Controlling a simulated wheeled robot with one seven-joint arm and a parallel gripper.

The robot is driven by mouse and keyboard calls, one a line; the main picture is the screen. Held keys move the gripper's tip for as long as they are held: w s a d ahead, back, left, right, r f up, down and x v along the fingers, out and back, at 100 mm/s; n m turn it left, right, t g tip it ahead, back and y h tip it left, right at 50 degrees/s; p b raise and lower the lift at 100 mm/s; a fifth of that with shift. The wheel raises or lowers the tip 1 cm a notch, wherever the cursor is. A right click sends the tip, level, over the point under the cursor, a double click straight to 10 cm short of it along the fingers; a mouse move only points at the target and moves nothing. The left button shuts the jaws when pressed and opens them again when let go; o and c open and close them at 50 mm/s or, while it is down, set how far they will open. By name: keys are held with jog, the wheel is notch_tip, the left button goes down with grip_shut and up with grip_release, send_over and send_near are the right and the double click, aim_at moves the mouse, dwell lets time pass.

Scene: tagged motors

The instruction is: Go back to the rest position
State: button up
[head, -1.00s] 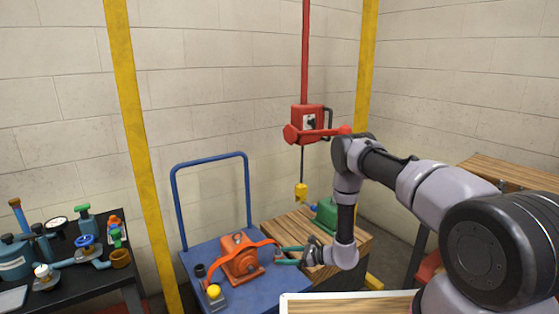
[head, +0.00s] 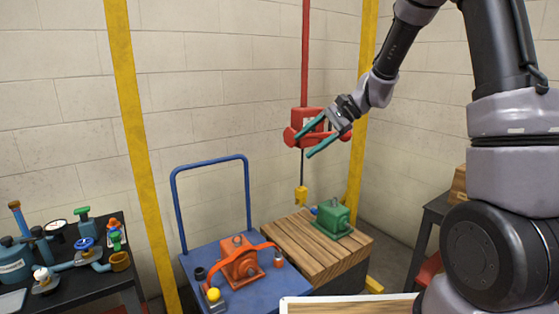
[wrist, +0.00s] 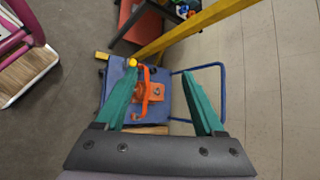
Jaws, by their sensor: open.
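My gripper (head: 312,140) is raised in the head view, its two green fingers spread apart with nothing between them. It appears in front of the red hoist box (head: 298,119) on the wall side. In the wrist view the open fingers (wrist: 165,95) point down over the blue cart. An orange motor (head: 241,262) with an orange strap sits on the blue cart (head: 262,294); it also shows in the wrist view (wrist: 157,92). A green motor (head: 333,218) stands on the slatted wooden stand (head: 312,253) to the right of the cart.
A black table (head: 125,278) with several valves and gauges stands at the left. A yellow hook (head: 301,194) hangs below the hoist, near the green motor. Yellow posts (head: 140,150) stand by the wall. A wooden-topped board (head: 350,304) is at the front.

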jog(key=s+d+r+n+t+h, duration=0.2)
jog(key=s+d+r, duration=0.5)
jog(key=s, duration=0.4)
jog(key=s+d+r+n+t+h, duration=0.2)
jog(key=s+d+r+t+h, duration=0.3)
jog(key=s+d, duration=0.4)
notch_tip(320, 180, up, 2)
jog(key=shift+s+d+r+n+h, duration=0.1)
jog(key=shift+s+d+n+h, duration=0.25)
jog(key=shift+s, duration=0.5)
